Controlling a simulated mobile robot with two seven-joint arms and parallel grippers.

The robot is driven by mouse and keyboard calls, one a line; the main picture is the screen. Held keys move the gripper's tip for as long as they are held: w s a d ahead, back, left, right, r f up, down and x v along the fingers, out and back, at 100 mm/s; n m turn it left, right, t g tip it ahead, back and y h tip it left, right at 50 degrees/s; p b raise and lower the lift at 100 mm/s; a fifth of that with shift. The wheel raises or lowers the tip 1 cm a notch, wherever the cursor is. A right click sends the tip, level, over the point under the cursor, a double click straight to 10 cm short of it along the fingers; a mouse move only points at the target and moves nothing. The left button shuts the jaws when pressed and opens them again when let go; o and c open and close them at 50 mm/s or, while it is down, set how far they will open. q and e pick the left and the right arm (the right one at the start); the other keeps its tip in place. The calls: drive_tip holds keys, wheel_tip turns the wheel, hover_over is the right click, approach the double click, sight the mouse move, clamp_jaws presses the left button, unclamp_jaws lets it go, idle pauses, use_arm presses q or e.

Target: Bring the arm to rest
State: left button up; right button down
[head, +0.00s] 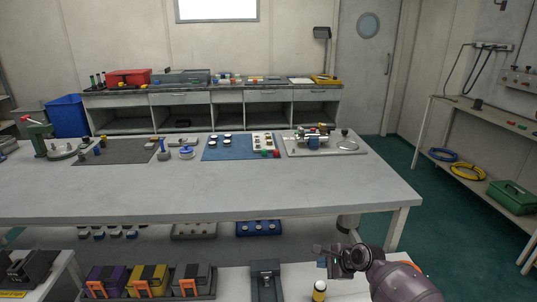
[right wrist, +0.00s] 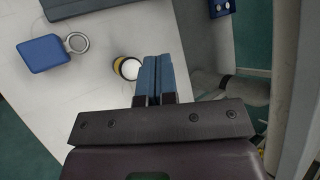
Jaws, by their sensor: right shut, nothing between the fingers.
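My right arm comes in from the lower right of the head view, with its right gripper (head: 328,262) above the near light-topped table (head: 347,290). In the right wrist view the two blue fingers of the right gripper (right wrist: 157,66) are shut against each other with nothing between them. A small yellow and black bottle with a white top (right wrist: 129,68) stands on the table just beside the fingers in that view; it also shows in the head view (head: 319,291), below the gripper. My left gripper is not in view.
A blue tag with a metal ring (right wrist: 46,53) lies on the near table. A dark stand (head: 266,280) and a tray of purple, yellow and dark boxes (head: 148,280) are left of the gripper. A long grey workbench (head: 200,190) with fittings stands beyond.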

drive_tip(key=shift+w+d+r+n, duration=0.1)
drive_tip(key=shift+w+d+n, duration=0.1)
drive_tip(key=shift+n, duration=0.6)
wheel_tip(320, 180, up, 6)
drive_tip(key=w+a+n+t, duration=0.1)
drive_tip(key=w+n+t, duration=0.15)
drive_tip(key=n, duration=0.45)
drive_tip(key=s+r+n+t+h, duration=0.1)
drive_tip(key=s+n+t, duration=0.2)
drive_tip(key=s+n, duration=0.45)
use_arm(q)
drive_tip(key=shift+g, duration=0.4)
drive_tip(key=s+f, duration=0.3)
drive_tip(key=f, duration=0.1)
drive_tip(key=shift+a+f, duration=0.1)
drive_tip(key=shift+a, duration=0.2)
use_arm(e)
drive_tip(key=s+d+f+h, duration=0.1)
drive_tip(key=s+d+f, duration=0.1)
drive_tip(key=s, duration=0.9)
drive_tip(key=s+d+f+n+g+h, duration=0.1)
drive_tip(key=s+f, duration=0.4)
drive_tip(key=s, duration=0.6)
drive_tip(key=s+d+f+n+h, duration=0.1)
drive_tip(key=s+d+f+h, duration=0.2)
drive_tip(key=s, duration=0.8)
drive_tip(key=shift+d+f, duration=0.5)
drive_tip(key=shift+d, duration=0.6)
